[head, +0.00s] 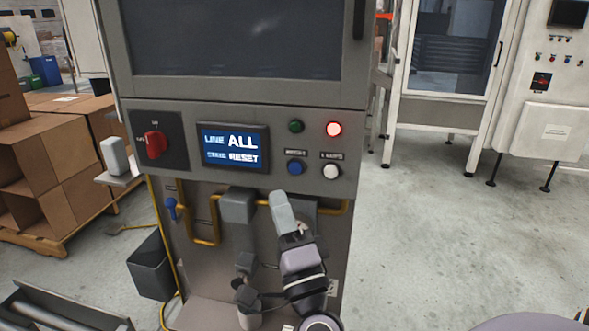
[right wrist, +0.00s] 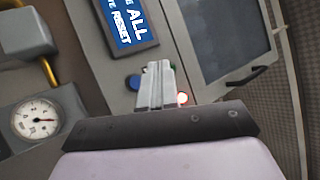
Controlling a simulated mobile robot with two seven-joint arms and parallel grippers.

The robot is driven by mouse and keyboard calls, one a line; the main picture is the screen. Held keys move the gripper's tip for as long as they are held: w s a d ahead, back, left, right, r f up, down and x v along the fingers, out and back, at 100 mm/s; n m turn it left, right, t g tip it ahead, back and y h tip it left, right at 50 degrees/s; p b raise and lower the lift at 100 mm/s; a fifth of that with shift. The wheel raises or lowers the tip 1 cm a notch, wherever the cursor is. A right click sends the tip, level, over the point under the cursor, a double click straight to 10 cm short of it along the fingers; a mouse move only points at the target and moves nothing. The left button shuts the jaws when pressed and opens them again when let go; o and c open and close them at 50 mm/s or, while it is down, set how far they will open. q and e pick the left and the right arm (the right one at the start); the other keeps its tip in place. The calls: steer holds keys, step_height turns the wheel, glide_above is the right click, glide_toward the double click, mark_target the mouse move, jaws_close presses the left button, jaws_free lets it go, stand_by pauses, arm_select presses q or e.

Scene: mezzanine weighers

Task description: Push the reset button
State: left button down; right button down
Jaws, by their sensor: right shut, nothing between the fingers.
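The blue button (head: 295,168) sits on the machine's grey control panel (head: 210,185), under a small label that seems to read RESET. It also shows in the right wrist view (right wrist: 133,82), just left of my fingertips. My right gripper (head: 279,196) is shut and empty, its fingers pointing up at the panel. In the head view its tips are just below the blue button, with a visible gap. In the right wrist view the closed fingers (right wrist: 157,70) cover part of the panel, and the white button cannot be made out there. My left gripper is not in view.
Near the blue button are a white button (head: 331,172), a green button (head: 296,126) and a lit red button (head: 334,129). A screen (head: 234,147) reading ALL and RESET and a red rotary switch (head: 155,144) are further left. Yellow pipes (head: 205,241) run below the panel.

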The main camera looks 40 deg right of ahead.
mark_target(295, 168)
steer(key=shift+w+d+b, duration=0.2)
steer(key=shift+w+d, duration=1.1)
steer(key=shift+d, duration=0.2)
steer(key=shift+w+d+b, duration=0.2)
steer(key=shift+w+d, duration=1.05)
steer(key=shift+d, duration=0.25)
steer(key=shift+w+d, duration=0.1)
steer(key=shift+w+d, duration=0.2)
steer(key=shift+w+d, duration=0.25)
steer(key=shift+d, duration=0.1)
stand_by(0.5)
steer(key=shift+s+a, duration=0.55)
steer(key=shift+a, duration=0.1)
